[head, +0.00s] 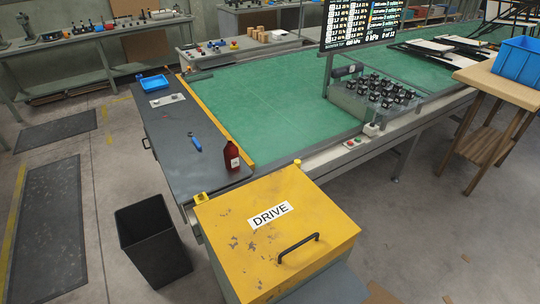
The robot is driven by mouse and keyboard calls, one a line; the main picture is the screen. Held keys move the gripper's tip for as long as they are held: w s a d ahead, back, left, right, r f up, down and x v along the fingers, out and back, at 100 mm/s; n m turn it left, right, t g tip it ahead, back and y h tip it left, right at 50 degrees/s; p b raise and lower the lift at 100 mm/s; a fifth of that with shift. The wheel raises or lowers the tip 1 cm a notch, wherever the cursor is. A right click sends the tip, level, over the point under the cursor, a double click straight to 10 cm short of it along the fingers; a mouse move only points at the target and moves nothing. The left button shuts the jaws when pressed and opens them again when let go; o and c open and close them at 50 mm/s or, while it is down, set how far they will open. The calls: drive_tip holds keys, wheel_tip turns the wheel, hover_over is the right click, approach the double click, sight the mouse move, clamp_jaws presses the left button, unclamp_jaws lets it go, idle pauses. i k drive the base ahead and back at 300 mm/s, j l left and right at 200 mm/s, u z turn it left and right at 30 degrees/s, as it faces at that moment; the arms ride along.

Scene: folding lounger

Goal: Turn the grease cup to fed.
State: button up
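I cannot pick out the grease cup for sure in the head view. A small yellow fitting (200,198) sits at the left back corner of the yellow cover marked DRIVE (235,230). Another small yellow fitting (297,162) shows at the cover's back right corner. Both are too small to read any marking or setting. The cover is down and has a black handle (298,248) on top. My gripper is not in view.
A dark red bottle (231,156) and a blue tool (194,143) are on the dark side bench (180,165). A black bin (152,240) stands on the floor at left. The green belt (265,95) runs behind.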

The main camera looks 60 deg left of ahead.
sight(298, 162)
drive_tip(key=i+j+u, duration=0.1)
drive_tip(key=i+u, duration=0.25)
drive_tip(key=u, duration=0.15)
drive_tip(key=i+u, duration=0.45)
drive_tip(key=i+l+u, duration=0.1)
drive_tip(key=u, duration=0.4)
drive_tip(key=i+l+u, duration=0.65)
drive_tip(key=u, duration=0.3)
drive_tip(key=i+l+u, duration=0.15)
drive_tip(key=u, duration=0.3)
drive_tip(key=i+l+u, duration=0.2)
drive_tip(key=u, duration=0.25)
drive_tip(key=i+l+u, duration=0.15)
drive_tip(key=l+u, duration=0.25)
drive_tip(key=i+l+u, duration=0.1)
drive_tip(key=u, duration=0.35)
drive_tip(key=l+u, duration=0.75)
drive_tip(key=u, duration=0.15)
drive_tip(key=l+u, duration=0.3)
drive_tip(key=u, duration=0.2)
drive_tip(key=l+u, duration=0.35)
drive_tip(key=u, duration=0.15)
drive_tip(key=l+u, duration=0.3)
drive_tip(key=u, duration=0.15)
drive_tip(key=k, duration=0.05)
